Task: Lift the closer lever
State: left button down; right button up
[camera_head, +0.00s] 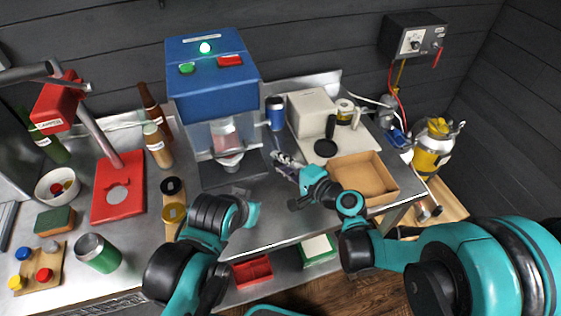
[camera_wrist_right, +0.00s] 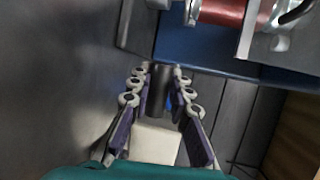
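A red bench device with a small label (camera_head: 57,106) stands at the left. Its grey lever arm (camera_head: 30,72) reaches out of its head to the left edge of the head view, and its red base (camera_head: 118,188) lies flat on the counter. I cannot tell for certain that this is the closer.
The blue machine (camera_head: 212,85) stands centre back, a blue cup (camera_head: 276,113) beside it. A cream appliance (camera_head: 310,112) and a cardboard tray (camera_head: 364,175) are to the right. Bottles (camera_head: 157,147), a white bowl (camera_head: 48,187) and a green can (camera_head: 97,252) crowd the left side.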

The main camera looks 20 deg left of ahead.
grip_shut()
